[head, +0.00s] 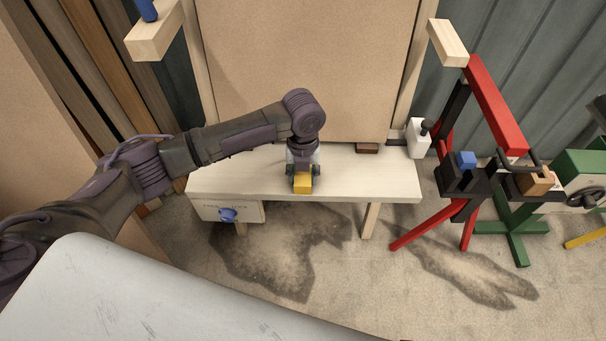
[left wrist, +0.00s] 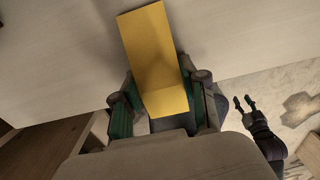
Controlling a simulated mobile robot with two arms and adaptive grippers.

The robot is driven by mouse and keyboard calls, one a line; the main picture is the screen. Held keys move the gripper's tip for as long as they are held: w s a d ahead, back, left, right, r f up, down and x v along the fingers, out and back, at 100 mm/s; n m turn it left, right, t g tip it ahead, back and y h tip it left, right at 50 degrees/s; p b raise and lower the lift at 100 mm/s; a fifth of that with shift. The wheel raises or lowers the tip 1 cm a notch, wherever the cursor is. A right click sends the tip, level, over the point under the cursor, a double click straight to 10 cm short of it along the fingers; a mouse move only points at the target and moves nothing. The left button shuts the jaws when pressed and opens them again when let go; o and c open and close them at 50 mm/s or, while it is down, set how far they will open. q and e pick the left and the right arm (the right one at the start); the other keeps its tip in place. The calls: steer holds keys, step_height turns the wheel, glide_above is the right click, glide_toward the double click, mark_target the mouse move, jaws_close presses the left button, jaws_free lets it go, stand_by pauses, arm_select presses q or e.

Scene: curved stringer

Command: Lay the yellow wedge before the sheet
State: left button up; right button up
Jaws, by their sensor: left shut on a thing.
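The yellow wedge (head: 303,184) is in my left gripper (head: 303,172), over the front part of the pale wooden bench (head: 375,182). In the left wrist view the wedge (left wrist: 155,55) sticks out from between the green-sided fingers (left wrist: 163,105), which are shut on it. I cannot tell whether its lower end touches the bench. The tall brown sheet (head: 315,70) stands upright at the back of the bench, behind my left gripper, with bare bench between. My right gripper (left wrist: 244,104) shows small in the left wrist view, fingers apart and empty, over the floor.
A small dark brown block (head: 367,148) lies at the sheet's foot. A white bottle (head: 417,138) stands at the bench's right back corner. A red stand (head: 495,105) is right of the bench. A drawer with a blue knob (head: 228,214) hangs below left.

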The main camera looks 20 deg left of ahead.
mark_target(303, 174)
arm_select(q)
steer(key=shift+f, duration=0.1)
steer(key=o, duration=1.1)
steer(key=shift+o, duration=0.2)
step_height(303, 174, up, 8)
steer(key=shift+f+p, duration=0.1)
steer(key=shift+p, duration=0.6)
arm_select(e)
steer(key=s+f, duration=0.3)
steer(key=shift+s+d+f, duration=0.15)
steer(key=shift+d, duration=0.1)
